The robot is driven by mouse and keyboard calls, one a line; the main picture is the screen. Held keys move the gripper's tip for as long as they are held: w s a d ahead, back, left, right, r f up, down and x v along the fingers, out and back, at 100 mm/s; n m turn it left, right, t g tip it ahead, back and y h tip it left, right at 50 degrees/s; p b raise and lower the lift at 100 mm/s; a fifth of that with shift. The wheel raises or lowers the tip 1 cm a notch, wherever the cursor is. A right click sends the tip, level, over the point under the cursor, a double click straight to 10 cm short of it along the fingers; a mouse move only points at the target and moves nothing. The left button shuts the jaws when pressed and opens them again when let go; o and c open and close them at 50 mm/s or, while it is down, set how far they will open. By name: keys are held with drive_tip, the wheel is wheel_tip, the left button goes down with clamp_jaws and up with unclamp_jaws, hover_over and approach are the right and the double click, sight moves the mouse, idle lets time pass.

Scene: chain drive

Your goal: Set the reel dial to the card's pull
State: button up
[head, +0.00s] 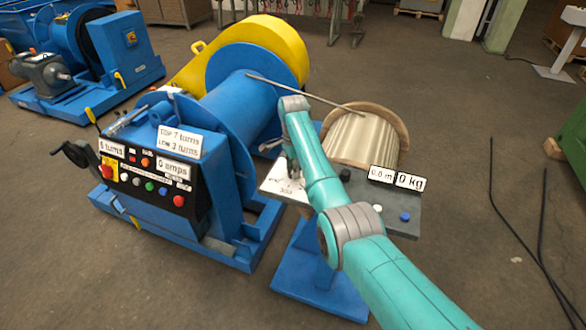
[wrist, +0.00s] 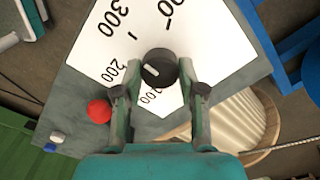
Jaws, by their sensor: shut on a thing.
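The reel dial, a black round knob (wrist: 158,67) with a short white mark, sits on a white scale plate (wrist: 88,45) in the wrist view. The numbers 200 and 300 show on the plate; others are partly hidden. The mark points toward the left side of the picture, but its exact reading is hard to tell. My gripper (wrist: 159,76) has its two fingers closed on opposite sides of the knob. In the head view my gripper (head: 294,172) is over the scale plate (head: 280,187) and hides the knob. I cannot make out a card giving a pull.
A red button (wrist: 98,111) is close beside my left finger. The reel (head: 362,140) stands behind the desk, with displays (head: 396,178) reading 0.0 m and 0 kg. Open floor lies at right.

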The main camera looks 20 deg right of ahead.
drive_tip(key=o, duration=1.1)
drive_tip(key=shift+o, duration=0.2)
wheel_tip(320, 180, up, 12)
